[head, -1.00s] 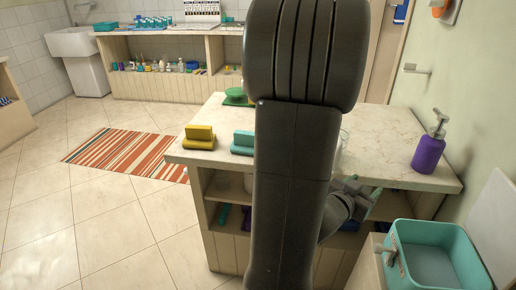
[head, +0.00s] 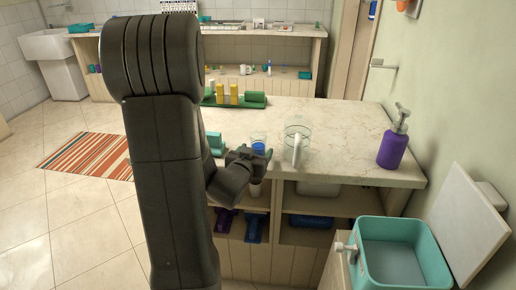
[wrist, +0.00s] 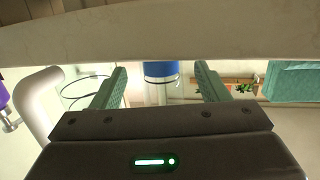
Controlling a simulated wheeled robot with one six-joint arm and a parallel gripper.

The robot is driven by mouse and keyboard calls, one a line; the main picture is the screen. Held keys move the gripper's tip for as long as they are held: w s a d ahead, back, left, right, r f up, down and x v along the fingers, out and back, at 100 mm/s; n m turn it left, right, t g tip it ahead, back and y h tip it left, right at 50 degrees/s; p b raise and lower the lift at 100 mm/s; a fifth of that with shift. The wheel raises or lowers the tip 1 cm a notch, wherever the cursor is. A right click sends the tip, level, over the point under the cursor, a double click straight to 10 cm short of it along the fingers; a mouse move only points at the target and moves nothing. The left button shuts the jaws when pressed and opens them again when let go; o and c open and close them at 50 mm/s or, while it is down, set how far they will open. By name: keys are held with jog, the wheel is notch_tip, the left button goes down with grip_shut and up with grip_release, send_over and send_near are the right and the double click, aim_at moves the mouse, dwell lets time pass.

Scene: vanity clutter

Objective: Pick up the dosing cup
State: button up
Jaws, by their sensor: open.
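A small clear cup with a blue band (head: 258,147), which looks like the dosing cup, stands on the marble counter near its front edge. In the head view my gripper (head: 247,158) is at the counter's front edge, just in front of the cup and to its left, partly covering it. In the wrist view the blue part of the cup (wrist: 162,70) shows between my two teal fingers (wrist: 162,86). The fingers are apart, with a gap on both sides of the cup. The cup's full outline is partly hidden.
A larger clear glass (head: 305,133) with a white object in it stands right of the cup. A teal block (head: 214,143) is on the left. A purple pump bottle (head: 394,143) and a teal bin (head: 361,266) are at right. Counter behind the glass is clear.

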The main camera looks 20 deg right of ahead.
aim_at(256, 149)
jog(key=x, duration=0.3)
jog(key=shift+w+d+r, duration=0.1)
jog(key=shift+w+d, duration=0.05)
jog(key=shift+w, duration=0.1)
jog(key=c, duration=1.1)
jog(key=shift+r, duration=0.15)
notch_tip(256, 149, up, 9)
jog(key=p, duration=0.3)
jog(key=shift+r, duration=0.25)
